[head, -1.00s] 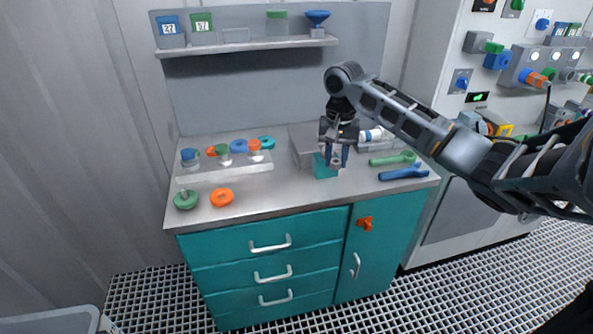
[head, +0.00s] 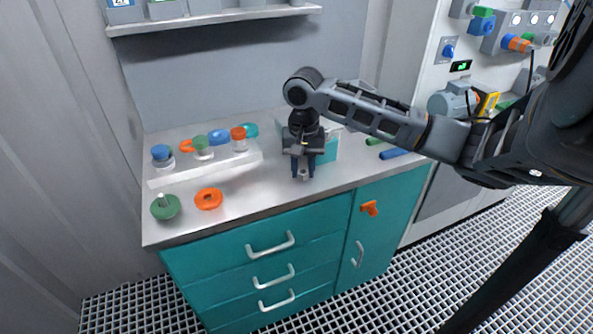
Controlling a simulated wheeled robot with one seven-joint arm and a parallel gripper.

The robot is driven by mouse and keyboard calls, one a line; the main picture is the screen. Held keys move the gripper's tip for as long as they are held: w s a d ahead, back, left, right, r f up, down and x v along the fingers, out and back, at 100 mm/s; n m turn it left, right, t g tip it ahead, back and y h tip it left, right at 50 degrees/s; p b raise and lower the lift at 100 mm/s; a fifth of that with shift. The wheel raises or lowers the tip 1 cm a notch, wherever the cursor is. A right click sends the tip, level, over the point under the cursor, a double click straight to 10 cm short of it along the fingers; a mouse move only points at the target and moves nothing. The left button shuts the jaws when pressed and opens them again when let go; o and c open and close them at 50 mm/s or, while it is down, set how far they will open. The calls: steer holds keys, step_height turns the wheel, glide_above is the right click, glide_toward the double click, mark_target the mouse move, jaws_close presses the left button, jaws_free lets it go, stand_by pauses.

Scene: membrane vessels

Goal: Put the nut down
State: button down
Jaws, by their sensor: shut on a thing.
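My gripper (head: 303,174) points down over the bare worktop, right of the orange ring and near the front edge. It is shut on the nut, which is mostly hidden between the fingers; only a small greyish bit shows at the tips. I cannot tell whether the nut touches the worktop (head: 245,198). An orange ring (head: 208,199) lies flat on the worktop to the left. A green round piece with a pale upright stem (head: 165,207) stands left of it.
A white rack (head: 205,168) with coloured-capped vials stands at the back left. A teal-sided box (head: 327,150) is behind my gripper. Blue (head: 394,153) and green wrenches lie at the right, partly hidden by my arm. Worktop between the orange ring and my gripper is clear.

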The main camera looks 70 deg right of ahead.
steer(key=shift+f, duration=0.2)
steer(key=c, duration=0.8)
jaws_free()
